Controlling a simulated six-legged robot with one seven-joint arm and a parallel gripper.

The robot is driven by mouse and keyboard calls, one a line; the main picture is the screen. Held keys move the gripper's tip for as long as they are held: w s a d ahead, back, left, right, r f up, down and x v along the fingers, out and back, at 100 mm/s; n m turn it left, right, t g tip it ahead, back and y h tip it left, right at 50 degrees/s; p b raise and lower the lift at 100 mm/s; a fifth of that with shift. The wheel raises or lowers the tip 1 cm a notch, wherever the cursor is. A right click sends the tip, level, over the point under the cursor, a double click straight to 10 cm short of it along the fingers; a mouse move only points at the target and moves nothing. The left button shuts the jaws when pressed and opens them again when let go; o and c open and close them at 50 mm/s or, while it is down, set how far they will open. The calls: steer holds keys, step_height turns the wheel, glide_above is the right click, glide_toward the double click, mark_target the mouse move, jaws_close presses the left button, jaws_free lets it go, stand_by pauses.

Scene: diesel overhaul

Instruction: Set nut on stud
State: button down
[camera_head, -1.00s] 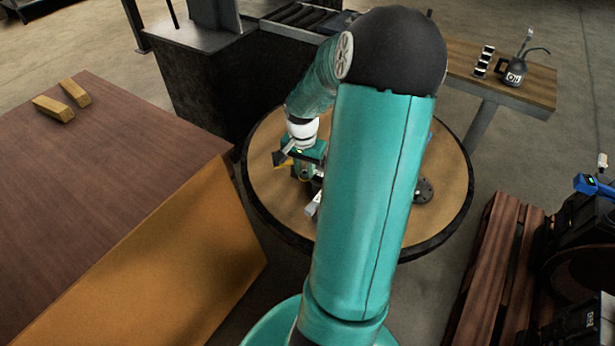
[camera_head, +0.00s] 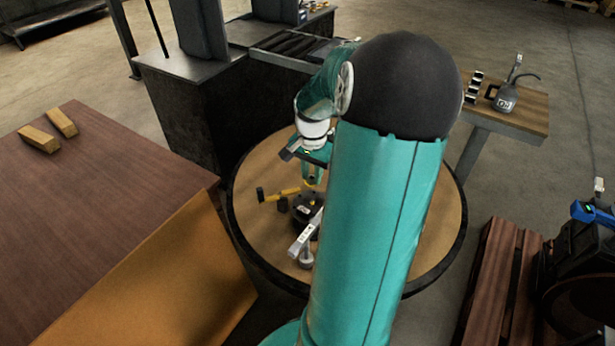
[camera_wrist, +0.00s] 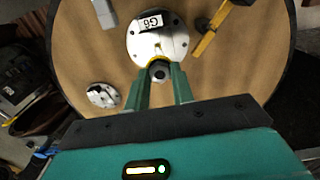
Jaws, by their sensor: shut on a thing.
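My gripper (camera_wrist: 160,88) has two teal fingers, shut on a small grey nut (camera_wrist: 158,70) at their tips. In the wrist view the nut overlaps the near edge of a round metal flange (camera_wrist: 145,46) labelled G6, beside a yellow rim. I cannot tell whether the nut touches the flange, and no stud is clearly visible under it. In the head view my gripper (camera_head: 312,178) points down just above the dark flange (camera_head: 308,208). The nut is too small to make out there.
The parts stand on a round wooden table (camera_head: 270,160). A smaller disc with holes (camera_wrist: 103,95) lies apart. A brown bench (camera_head: 100,200) stands at left.

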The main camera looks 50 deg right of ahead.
glide_above(312, 200)
step_height(312, 200, down, 6)
steer(key=shift+s+r, duration=0.1)
steer(key=shift+r, duration=0.15)
steer(key=shift+f, duration=0.6)
steer(key=shift+d+f, duration=0.1)
steer(key=shift+f, duration=0.45)
stand_by(1.0)
stand_by(0.4)
steer(key=c, duration=1.1)
jaws_free()
steer(key=shift+r, duration=0.1)
